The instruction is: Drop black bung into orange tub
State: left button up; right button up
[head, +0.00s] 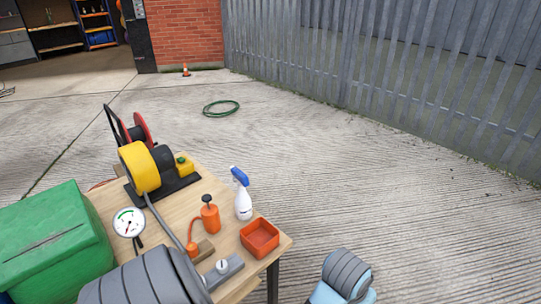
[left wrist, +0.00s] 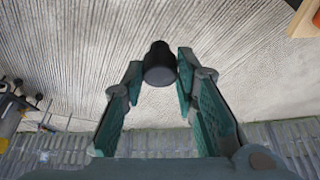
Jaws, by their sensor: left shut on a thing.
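The orange tub (head: 260,245) is a small open square box on the front right corner of the wooden table in the head view. It looks empty. The black bung (left wrist: 160,66) is a short dark cylinder with a narrower top, seen in the left wrist view. My left gripper (left wrist: 160,72) is shut on the bung, which sits between its green-padded fingertips with concrete ground behind it. My left gripper does not show in the head view. My right gripper is in neither view.
On the wooden table (head: 222,234) stand a spray bottle (head: 243,200), an orange pump (head: 210,215), a dial gauge (head: 128,223) and a yellow-and-black blower (head: 143,168). A green box (head: 52,243) is at left. Concrete right of the table is clear up to the metal fence (head: 400,70).

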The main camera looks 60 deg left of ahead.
aim_at(256, 239)
jog(key=u, duration=1.05)
jog(key=i, duration=1.2)
jog(key=u, duration=1.15)
